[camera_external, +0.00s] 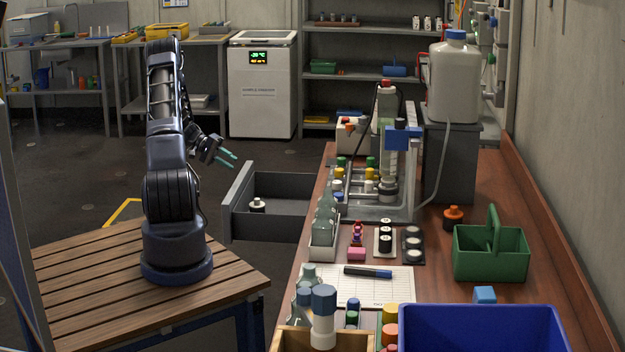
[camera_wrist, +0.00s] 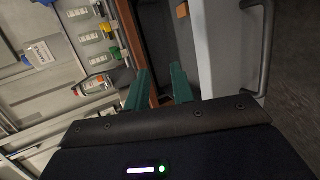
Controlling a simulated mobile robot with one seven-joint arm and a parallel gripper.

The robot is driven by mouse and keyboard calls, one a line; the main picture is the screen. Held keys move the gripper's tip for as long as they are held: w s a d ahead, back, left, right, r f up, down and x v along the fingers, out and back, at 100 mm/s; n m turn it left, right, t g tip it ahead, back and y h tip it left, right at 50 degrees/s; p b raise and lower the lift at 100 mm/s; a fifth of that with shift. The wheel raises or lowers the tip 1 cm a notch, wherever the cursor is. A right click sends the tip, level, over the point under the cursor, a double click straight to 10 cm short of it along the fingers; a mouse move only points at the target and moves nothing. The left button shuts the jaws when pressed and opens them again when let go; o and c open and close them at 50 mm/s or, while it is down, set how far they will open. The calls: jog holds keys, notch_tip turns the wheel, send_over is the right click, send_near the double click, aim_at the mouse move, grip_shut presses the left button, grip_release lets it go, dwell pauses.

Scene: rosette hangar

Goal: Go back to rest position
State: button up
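My gripper (camera_external: 233,160) is raised in the air to the right of my arm's upright links, left of and above the open drawer. Its two green fingers are apart with nothing between them. In the wrist view my gripper (camera_wrist: 158,88) also shows an empty gap between the fingers. My arm stands on a slatted wooden platform (camera_external: 75,275) and is bent, with the forearm folded down from the top.
An open grey drawer (camera_external: 236,208) juts left from the bench and holds a small black-and-white container (camera_external: 257,205). The bench carries glass bottles (camera_external: 325,222), a green caddy (camera_external: 490,262) and a blue bin (camera_external: 480,330). Floor behind the arm is free.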

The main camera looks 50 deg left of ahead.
jog(key=w+d+r+m+g+y, duration=0.1)
jog(key=w+d+r+g, duration=0.1)
jog(key=d+r, duration=0.6)
jog(key=w+d+r+m+g+y, duration=0.1)
jog(key=w+d+r+g, duration=0.1)
jog(key=d+r, duration=0.65)
jog(key=s+d+r+m+g+y, duration=0.1)
jog(key=s+d+r+y, duration=0.1)
jog(key=d+r, duration=0.5)
jog(key=s+d+r+m+g+y, duration=0.15)
jog(key=d+r, duration=0.25)
jog(key=d, duration=0.6)
jog(key=s+d+r+t+y, duration=0.1)
jog(key=s+d+r+y, duration=0.1)
jog(key=s+d+r, duration=0.35)
jog(key=s+d+r+y, duration=0.2)
jog(key=s+d, duration=0.4)
jog(key=d, duration=0.2)
jog(key=s+d+m+t+y, duration=0.1)
jog(key=s+d, duration=0.2)
jog(key=s, duration=0.4)
jog(key=s+d+m+t, duration=0.1)
jog(key=s+d, duration=0.3)
jog(key=s, duration=0.4)
jog(key=shift+t+y, duration=0.35)
jog(key=shift+t, duration=0.4)
